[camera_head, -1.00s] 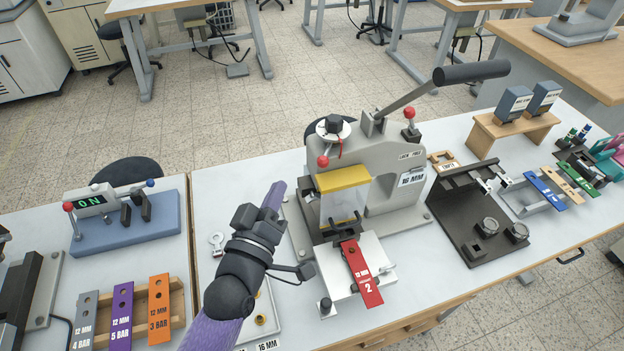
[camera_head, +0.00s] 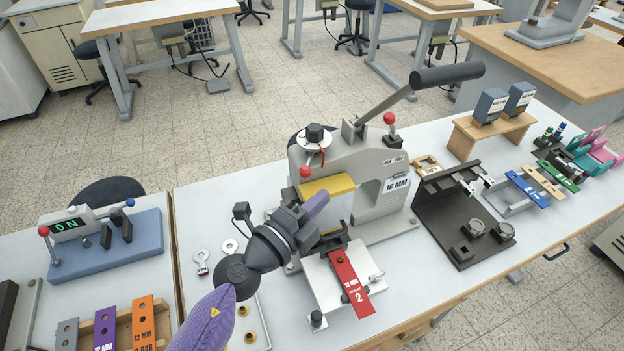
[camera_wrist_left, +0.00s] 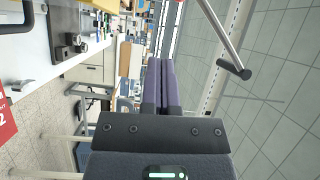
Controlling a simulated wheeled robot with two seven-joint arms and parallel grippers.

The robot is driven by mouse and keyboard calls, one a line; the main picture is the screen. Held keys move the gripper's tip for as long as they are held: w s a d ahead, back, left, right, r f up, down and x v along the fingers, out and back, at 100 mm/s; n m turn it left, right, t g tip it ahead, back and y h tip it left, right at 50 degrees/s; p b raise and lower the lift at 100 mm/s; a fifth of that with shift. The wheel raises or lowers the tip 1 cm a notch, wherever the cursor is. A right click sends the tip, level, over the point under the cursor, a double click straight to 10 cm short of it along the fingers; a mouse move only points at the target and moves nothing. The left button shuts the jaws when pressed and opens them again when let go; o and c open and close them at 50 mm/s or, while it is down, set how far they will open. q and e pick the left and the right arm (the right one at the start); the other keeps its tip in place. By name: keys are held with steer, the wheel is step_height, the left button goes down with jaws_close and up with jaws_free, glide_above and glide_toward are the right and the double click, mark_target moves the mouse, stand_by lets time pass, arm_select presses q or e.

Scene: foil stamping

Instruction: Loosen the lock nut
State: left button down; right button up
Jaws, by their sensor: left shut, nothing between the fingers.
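The grey press (camera_head: 365,170) stands on the middle table, with a black knob on a white dial (camera_head: 315,138) at its top. A red-ball lever (camera_head: 305,171) sits just below the dial, and a "LOCK FIRST" label is on the body. I cannot tell for certain which part is the lock nut. My left gripper (camera_head: 317,205) is in front of the press's yellow guard (camera_head: 328,186), below the dial. In the left wrist view its purple fingers (camera_wrist_left: 160,65) are together and empty. I cannot tell whether it touches the guard. My right gripper is out of view.
The press's long black handle (camera_head: 446,74) slants up to the right, beside a red-ball post (camera_head: 390,120). A red strip (camera_head: 349,278) lies on the press's front plate. A dark fixture (camera_head: 462,220) stands to the right. Metal rings (camera_head: 201,262) lie left of the press.

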mark_target(310, 157)
arm_select(q)
steer(key=w+b, duration=0.1)
steer(key=w, duration=0.1)
steer(key=w+a+b, duration=0.1)
steer(key=w, duration=0.1)
steer(key=shift+w+f, duration=0.1)
steer(key=shift+w, duration=0.25)
steer(key=shift+w+a+f+b, duration=0.1)
steer(key=shift+a+b, duration=0.15)
steer(key=shift+b, duration=0.1)
steer(key=shift+w+a+m+g+h, duration=0.1)
steer(key=shift+a+m+g+h, duration=0.2)
steer(key=shift+a+h, duration=0.2)
